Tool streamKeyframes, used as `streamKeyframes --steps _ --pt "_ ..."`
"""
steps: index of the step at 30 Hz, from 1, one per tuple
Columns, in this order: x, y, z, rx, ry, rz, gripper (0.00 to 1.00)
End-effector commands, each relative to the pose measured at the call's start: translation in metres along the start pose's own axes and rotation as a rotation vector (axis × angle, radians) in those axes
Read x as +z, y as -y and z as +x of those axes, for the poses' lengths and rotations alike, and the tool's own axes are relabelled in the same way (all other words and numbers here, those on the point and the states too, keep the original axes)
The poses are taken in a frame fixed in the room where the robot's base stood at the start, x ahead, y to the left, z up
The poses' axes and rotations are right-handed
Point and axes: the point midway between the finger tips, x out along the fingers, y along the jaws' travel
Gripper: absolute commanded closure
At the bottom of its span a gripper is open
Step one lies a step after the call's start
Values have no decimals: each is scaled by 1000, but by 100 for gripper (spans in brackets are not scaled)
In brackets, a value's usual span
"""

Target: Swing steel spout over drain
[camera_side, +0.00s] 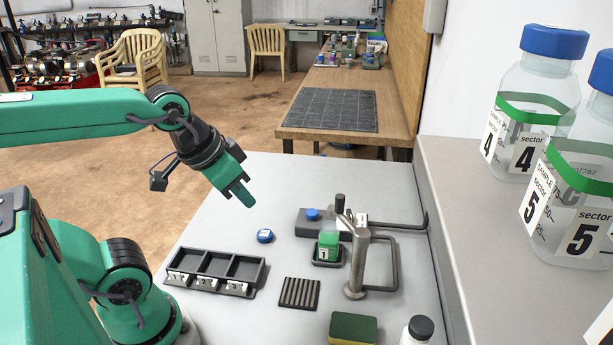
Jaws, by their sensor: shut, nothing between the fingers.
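The steel spout (357,264) is an upright post on the table. Its short top arm reaches up and left in the picture, close above a small bottle (328,243) with green in it and a "1" label. The bottle stands in a dark holder. The slotted dark plate that looks like the drain (299,294) lies flat, left of the post's foot, with nothing above it. My gripper (246,195) is shut and empty, tilted down in the air at upper left, well apart from the spout.
A grey block (318,230) with a blue cap stands behind the bottle. A dark looped pipe (395,265) is right of the post. A blue cap (264,236), a three-bay tray (215,271) and a sponge (353,327) also lie on the table.

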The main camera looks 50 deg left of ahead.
Motion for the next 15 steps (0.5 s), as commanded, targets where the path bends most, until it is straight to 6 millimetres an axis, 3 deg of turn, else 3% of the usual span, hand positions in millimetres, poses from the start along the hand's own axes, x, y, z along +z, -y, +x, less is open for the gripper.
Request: streamKeyframes --steps 2,9,15 --pt "0 0 0 0 0 0 100" --pt "-4 0 -1 1 9 -8 58" --pt "-21 -2 -1 2 52 -42 58"
